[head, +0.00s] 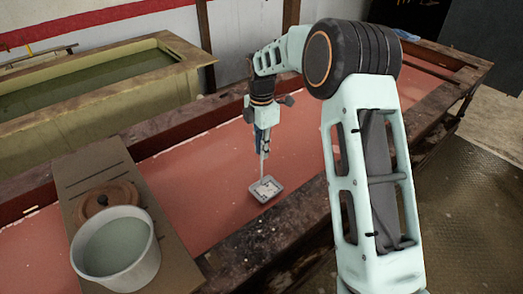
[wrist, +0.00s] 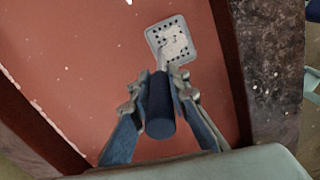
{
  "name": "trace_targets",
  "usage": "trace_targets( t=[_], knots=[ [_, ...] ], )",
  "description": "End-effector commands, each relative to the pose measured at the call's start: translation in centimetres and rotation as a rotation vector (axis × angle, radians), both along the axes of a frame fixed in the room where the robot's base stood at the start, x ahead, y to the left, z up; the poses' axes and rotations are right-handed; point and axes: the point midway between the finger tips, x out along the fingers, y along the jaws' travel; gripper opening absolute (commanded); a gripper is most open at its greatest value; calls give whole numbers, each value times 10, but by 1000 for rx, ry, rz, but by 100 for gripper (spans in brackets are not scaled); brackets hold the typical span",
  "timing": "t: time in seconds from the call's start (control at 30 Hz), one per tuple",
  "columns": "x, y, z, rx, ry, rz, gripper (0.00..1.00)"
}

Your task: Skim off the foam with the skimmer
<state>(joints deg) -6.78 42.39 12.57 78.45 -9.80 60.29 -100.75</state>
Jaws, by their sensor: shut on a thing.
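My gripper (head: 264,143) is shut on the upright handle of the skimmer (head: 266,189). In the wrist view the dark blue handle (wrist: 159,108) sits between the two fingers (wrist: 160,88). The skimmer's grey square plate with holes (wrist: 170,40) is at or just above the red liquid (head: 190,165), near the trough's front edge; I cannot tell whether it touches. Whitish matter, perhaps foam, lies on the plate. Small white foam flecks (wrist: 36,106) are scattered on the red surface.
A white bucket (head: 146,268) with grey-green contents and a round wooden lid (head: 107,198) stand on a board (head: 80,165) across the trough at left. The trough's dark front rim (head: 255,240) runs close by. A second vat (head: 150,100) of green liquid is behind.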

Motion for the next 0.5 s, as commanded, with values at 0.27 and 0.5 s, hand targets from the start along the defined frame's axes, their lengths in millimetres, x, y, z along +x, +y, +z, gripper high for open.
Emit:
trace_targets(
  t=[0.27,0.5],
  knots=[
    [1,0,33,0,-2,0,0],
    [1,0,57,0,-2,0,0]
  ],
)
